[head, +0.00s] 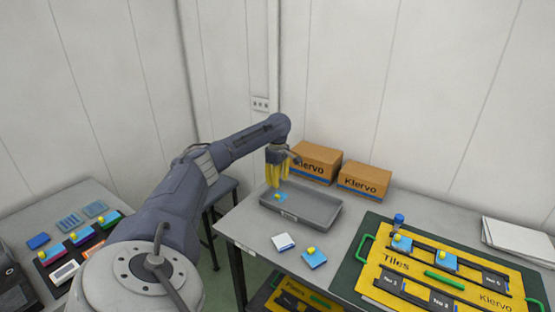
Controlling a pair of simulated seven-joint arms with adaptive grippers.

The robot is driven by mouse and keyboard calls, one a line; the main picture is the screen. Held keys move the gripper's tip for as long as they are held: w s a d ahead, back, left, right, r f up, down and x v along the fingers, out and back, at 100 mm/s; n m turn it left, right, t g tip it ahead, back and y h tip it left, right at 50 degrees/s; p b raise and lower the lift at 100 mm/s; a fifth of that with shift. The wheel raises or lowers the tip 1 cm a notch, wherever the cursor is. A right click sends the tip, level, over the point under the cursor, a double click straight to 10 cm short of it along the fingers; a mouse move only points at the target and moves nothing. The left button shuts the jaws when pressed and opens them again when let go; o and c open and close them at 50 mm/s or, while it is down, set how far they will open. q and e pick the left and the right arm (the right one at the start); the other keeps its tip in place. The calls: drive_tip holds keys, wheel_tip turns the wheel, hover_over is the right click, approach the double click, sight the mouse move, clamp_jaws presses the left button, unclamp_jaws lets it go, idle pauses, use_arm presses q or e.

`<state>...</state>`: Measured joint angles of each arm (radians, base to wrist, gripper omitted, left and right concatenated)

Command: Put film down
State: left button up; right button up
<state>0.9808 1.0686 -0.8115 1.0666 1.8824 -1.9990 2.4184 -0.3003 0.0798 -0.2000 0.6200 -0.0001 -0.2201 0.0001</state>
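My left gripper (277,184), with yellow fingers pointing down, is over the left part of the grey tray (310,215). A small blue piece with a yellow spot (282,197) shows just below the fingertips, at the tray. I cannot tell whether the fingers touch it, or whether it is the film. The gap between the fingers is too small to read. No other film can be made out for sure. My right gripper is not in view.
A white piece (283,242) and a blue, yellow-topped piece (314,258) lie in front of the tray. Two Klervo boxes (315,162) (364,182) stand behind it. A yellow Tiles board (400,262) is at right, with a blue-capped bottle (398,221) at its back edge. Several coloured pieces lie on the left table (33,213).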

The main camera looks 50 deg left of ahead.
use_arm(q)
drive_tip(key=shift+r, duration=2.45)
